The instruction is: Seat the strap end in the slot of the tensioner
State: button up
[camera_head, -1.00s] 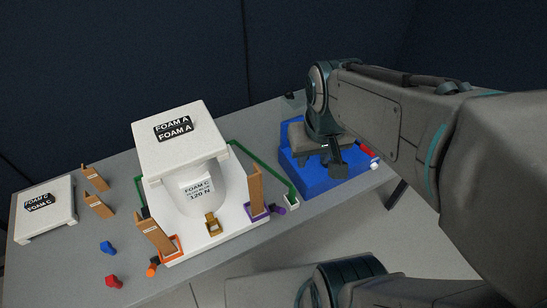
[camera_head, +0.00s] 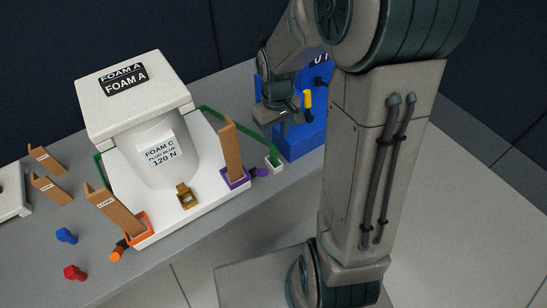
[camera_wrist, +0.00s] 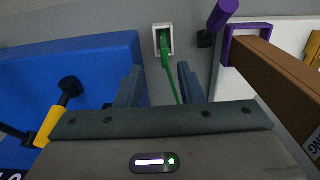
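A green strap (camera_head: 222,122) runs along the far side of the white foam-topped unit (camera_head: 205,210). Its near end meets a small white slotted block (camera_head: 274,163) at the table's front; I take this block for the tensioner. In the wrist view the green strap (camera_wrist: 166,62) reaches into the white block's opening (camera_wrist: 163,27); how deep it sits I cannot tell. My gripper (camera_head: 280,120) is beside the blue box, above and behind the block. In the wrist view my gripper (camera_wrist: 160,82) is open, with the strap showing between its fingers; the depth gap is unclear.
The blue box (camera_head: 302,140) with a yellow handle (camera_head: 308,98) is close beside my gripper. A purple holder (camera_head: 236,178) and brown upright piece (camera_head: 232,150) stand on the other side. Orange holder (camera_head: 141,227) and loose red (camera_head: 75,272) and blue (camera_head: 66,235) pieces lie farther left.

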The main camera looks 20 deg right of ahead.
aim_at(274, 146)
jog(key=f, duration=0.2)
jog(key=f+b, duration=0.1)
jog(key=f, duration=0.5)
jog(key=shift+a+b, duration=0.3)
jog(key=shift+b, duration=0.1)
grip_shut()
